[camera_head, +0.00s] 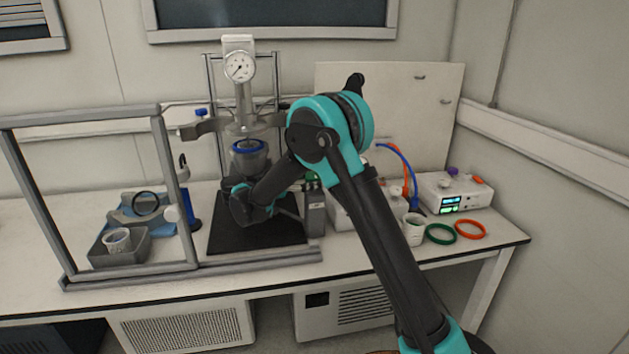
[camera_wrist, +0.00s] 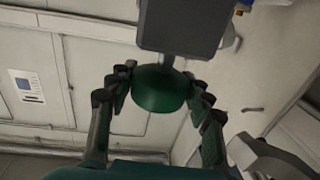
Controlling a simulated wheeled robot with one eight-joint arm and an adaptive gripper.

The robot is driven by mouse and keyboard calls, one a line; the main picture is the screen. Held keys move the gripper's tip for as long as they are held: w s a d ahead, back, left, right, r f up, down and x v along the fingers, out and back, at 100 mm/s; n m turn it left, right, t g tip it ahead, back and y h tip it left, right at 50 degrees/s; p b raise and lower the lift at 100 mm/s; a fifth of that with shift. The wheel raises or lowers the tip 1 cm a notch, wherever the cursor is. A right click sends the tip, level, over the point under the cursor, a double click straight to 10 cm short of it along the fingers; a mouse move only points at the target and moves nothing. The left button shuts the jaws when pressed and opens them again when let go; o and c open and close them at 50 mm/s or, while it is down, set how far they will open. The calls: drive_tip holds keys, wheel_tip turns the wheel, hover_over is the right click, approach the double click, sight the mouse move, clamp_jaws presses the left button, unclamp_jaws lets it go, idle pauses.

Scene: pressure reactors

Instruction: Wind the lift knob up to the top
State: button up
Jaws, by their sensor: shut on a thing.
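The lift knob (camera_wrist: 161,90) is a dark green, rounded knob under a dark grey block (camera_wrist: 184,25) in the wrist view. My gripper (camera_wrist: 157,80) is shut on the knob, with one finger on each side of it. In the head view my arm bends down over the black base plate (camera_head: 228,236) of the reactor stand, and its fingers cannot be made out there. The reactor stand carries a round pressure gauge (camera_head: 239,67) and a clamp ring. A vessel with a blue rim (camera_head: 249,156) hangs below the ring.
A framed shield (camera_head: 166,190) stands at left, with a grey tray (camera_head: 106,253) and cup behind it. At right are a white cup (camera_head: 413,230), green ring (camera_head: 440,234), orange ring (camera_head: 470,229) and control box (camera_head: 457,197). The front table strip is clear.

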drive_tip(key=o, duration=1.2)
wheel_tip(320, 180, up, 10)
drive_tip(key=shift+r, duration=0.1)
